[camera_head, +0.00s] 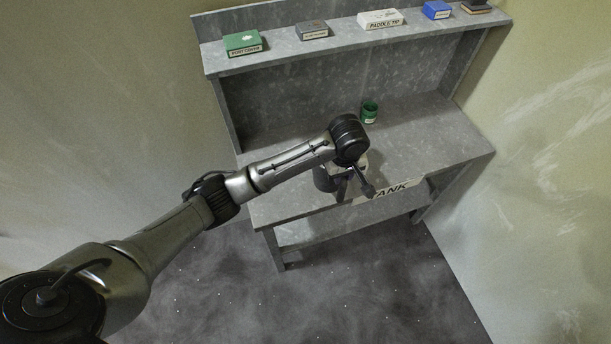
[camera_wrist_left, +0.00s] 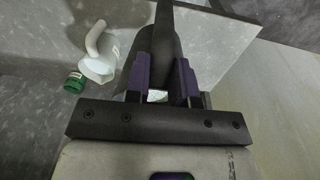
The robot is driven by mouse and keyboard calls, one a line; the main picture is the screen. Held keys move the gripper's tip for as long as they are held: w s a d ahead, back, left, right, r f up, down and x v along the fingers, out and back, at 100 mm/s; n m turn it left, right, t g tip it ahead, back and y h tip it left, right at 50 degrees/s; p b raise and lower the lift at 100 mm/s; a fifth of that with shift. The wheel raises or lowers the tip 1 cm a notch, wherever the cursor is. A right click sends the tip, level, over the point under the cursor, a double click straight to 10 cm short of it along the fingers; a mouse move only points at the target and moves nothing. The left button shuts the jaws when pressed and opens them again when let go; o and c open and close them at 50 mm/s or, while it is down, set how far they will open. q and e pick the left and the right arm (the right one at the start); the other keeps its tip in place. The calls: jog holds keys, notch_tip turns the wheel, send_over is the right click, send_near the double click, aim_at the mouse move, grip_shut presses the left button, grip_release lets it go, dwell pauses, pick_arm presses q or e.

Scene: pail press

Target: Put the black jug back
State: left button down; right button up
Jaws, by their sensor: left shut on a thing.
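My left gripper (camera_head: 346,183) is above the front part of the grey bench. In the left wrist view, its two purple-padded fingers (camera_wrist_left: 161,78) are shut on a dark, smooth thing, the black jug (camera_wrist_left: 165,38), of which only part shows. In the head view the dark rounded body of the jug (camera_head: 323,179) shows just left of the gripper, partly hidden by my arm. I cannot tell whether the jug touches the bench. My right gripper is not in view.
A white jug (camera_wrist_left: 98,56) and a green jar (camera_wrist_left: 74,83) stand nearby; the jar also shows in the head view (camera_head: 369,112). The bench (camera_head: 440,135) is clear to the right. A "TANK" sign (camera_head: 392,189) marks its front edge. Labelled boxes (camera_head: 243,43) line the upper shelf.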

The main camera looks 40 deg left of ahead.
aim_at(321, 182)
pick_arm(q)
jog(key=a+f, duration=1)
jog(key=a, duration=0.1)
jog(key=shift+w+f, duration=0.2)
dwell(0.4)
jog(key=c, duration=1)
grip_release()
jog(key=shift+f, duration=0.15)
jog(key=shift+o, duration=0.2)
